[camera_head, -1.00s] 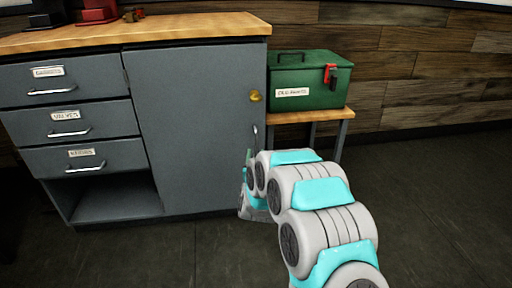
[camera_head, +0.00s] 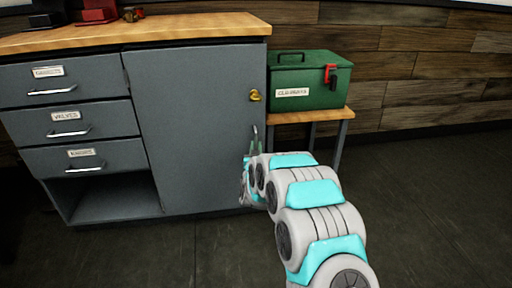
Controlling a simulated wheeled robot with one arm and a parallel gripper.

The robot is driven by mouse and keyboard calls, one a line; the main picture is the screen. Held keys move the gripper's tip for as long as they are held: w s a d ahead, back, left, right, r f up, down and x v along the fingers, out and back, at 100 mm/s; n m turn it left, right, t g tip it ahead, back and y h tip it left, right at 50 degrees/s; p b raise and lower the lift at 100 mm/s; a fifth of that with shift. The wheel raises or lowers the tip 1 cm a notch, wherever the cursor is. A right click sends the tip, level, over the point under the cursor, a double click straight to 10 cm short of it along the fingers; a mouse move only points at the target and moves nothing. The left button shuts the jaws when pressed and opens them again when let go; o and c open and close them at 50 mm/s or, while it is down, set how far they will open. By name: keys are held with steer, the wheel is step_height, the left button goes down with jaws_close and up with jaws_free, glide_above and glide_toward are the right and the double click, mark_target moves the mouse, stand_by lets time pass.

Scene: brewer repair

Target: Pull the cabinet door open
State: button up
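The grey cabinet door (camera_head: 195,125) is the tall panel on the right of the cabinet, and it looks closed. A brass knob or lock (camera_head: 255,96) sits near its upper right edge. A slim metal handle (camera_head: 255,135) shows lower on the right edge of the door. My gripper (camera_head: 252,150) is at the end of my arm, close to the lower part of this handle. The arm's wrist hides most of the gripper, so its fingers and any contact with the handle cannot be made out.
Labelled drawers (camera_head: 68,121) with bar handles fill the cabinet's left side, above an open shelf (camera_head: 110,197). A green toolbox (camera_head: 308,78) stands on a small wooden table (camera_head: 312,116) right of the cabinet. The floor (camera_head: 190,250) in front is clear.

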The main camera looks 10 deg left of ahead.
jaws_close()
stand_by(1.0)
